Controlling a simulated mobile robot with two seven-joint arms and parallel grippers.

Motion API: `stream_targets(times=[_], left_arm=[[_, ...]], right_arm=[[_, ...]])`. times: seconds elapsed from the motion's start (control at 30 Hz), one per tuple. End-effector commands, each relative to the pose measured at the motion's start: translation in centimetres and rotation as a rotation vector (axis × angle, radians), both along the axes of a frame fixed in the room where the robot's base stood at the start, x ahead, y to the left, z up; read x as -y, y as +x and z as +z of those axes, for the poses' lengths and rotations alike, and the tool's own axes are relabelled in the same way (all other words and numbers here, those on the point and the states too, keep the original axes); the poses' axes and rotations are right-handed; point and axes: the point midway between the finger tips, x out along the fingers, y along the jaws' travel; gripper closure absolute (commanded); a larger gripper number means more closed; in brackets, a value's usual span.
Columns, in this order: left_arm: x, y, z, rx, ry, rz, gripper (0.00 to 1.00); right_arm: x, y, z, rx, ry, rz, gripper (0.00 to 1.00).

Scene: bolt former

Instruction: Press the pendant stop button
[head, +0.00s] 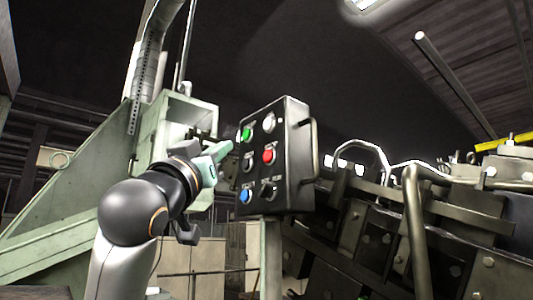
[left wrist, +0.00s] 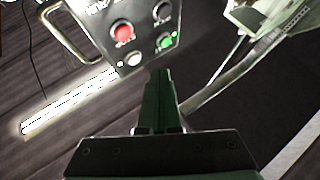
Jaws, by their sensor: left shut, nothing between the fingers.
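The pendant (head: 286,190) is a dark box on a pale post, its face turned to the left. Its red button (head: 269,156) sits in the right column, middle row; I take it as the stop button. It also shows in the left wrist view (left wrist: 123,31). My left gripper (head: 224,150) is shut and empty, its green fingers pointing at the pendant's left edge. In the left wrist view the fingertips (left wrist: 159,74) appear just past the panel edge, near the green button (left wrist: 165,42), apart from the red one. My right gripper is not in view.
The pendant also bears a green button (head: 247,134), a blue button (head: 246,195), a white button (head: 268,122) and dark knobs. A handle (head: 313,148) stands out on its right side. Pale green machine framing (head: 70,205) is behind my arm; dark machinery (head: 430,225) fills the right.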

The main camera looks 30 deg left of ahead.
Motion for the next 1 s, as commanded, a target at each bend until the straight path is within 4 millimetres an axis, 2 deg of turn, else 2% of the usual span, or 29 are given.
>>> stream_targets(times=[0.23,0.4,0.6,1.0], left_arm=[[1.4,3.5,0.2,-0.003,0.001,-0.002,1.0],[2.1,5.0,0.0,-0.001,-0.001,-0.002,1.0],[2.5,5.8,0.0,0.0,0.0,-0.001,1.0],[2.5,5.9,0.0,0.001,0.001,-0.001,1.0]], right_arm=[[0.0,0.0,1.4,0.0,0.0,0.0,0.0],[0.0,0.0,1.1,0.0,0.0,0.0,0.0],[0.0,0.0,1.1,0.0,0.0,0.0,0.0],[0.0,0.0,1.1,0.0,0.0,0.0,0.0]])
